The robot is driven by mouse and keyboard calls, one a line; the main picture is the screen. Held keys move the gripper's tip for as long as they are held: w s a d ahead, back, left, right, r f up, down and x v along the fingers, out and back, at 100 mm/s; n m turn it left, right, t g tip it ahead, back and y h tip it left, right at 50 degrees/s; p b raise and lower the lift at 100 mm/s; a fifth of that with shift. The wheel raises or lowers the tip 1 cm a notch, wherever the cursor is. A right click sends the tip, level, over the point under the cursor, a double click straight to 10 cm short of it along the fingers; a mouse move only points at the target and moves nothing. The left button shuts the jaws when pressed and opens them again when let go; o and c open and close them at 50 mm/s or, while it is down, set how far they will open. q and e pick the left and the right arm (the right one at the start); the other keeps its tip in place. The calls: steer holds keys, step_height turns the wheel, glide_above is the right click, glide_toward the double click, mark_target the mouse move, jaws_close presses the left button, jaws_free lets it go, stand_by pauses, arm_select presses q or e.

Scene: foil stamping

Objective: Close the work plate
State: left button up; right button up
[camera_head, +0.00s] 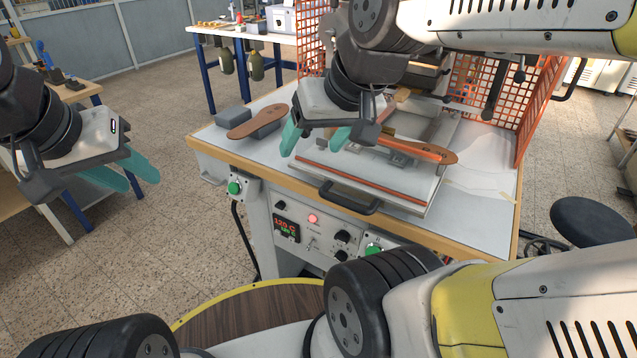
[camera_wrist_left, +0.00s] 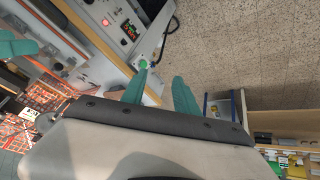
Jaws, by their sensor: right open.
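The work plate (camera_head: 410,182) is a flat pale plate at the front of the press on the table. It has a reddish-brown strip along its front and a black handle (camera_head: 346,207) on its front edge. A brown leather piece (camera_head: 425,149) lies over it. My right gripper (camera_head: 315,140) is open above the left part of the plate, with its teal fingers apart and nothing visible between them. My left gripper (camera_head: 128,176) is open and empty, left of the table and away from the plate. Its parted fingers also show in the left wrist view (camera_wrist_left: 160,92).
A control panel (camera_head: 318,236) with a display and green buttons (camera_head: 235,188) is below the table edge. Another brown piece (camera_head: 258,121) rests on grey blocks at left. An orange mesh guard (camera_head: 536,105) stands at right. Part of the press is hidden behind my right arm.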

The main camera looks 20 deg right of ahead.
arm_select(q)
steer(key=d, duration=0.1)
steer(key=n+g+h, duration=0.1)
steer(key=g+h, duration=1)
steer(key=g, duration=0.2)
glide_toward(333, 200)
steer(key=x, duration=0.4)
steer(key=shift+s+d, duration=0.1)
steer(key=shift+d, duration=0.2)
steer(key=shift+g, duration=0.3)
steer(key=x, duration=0.7)
steer(key=shift+s+d+f, duration=0.15)
steer(key=shift+s+d, duration=0.05)
steer(key=shift+d, duration=0.1)
jaws_close()
steer(key=shift+w, duration=0.1)
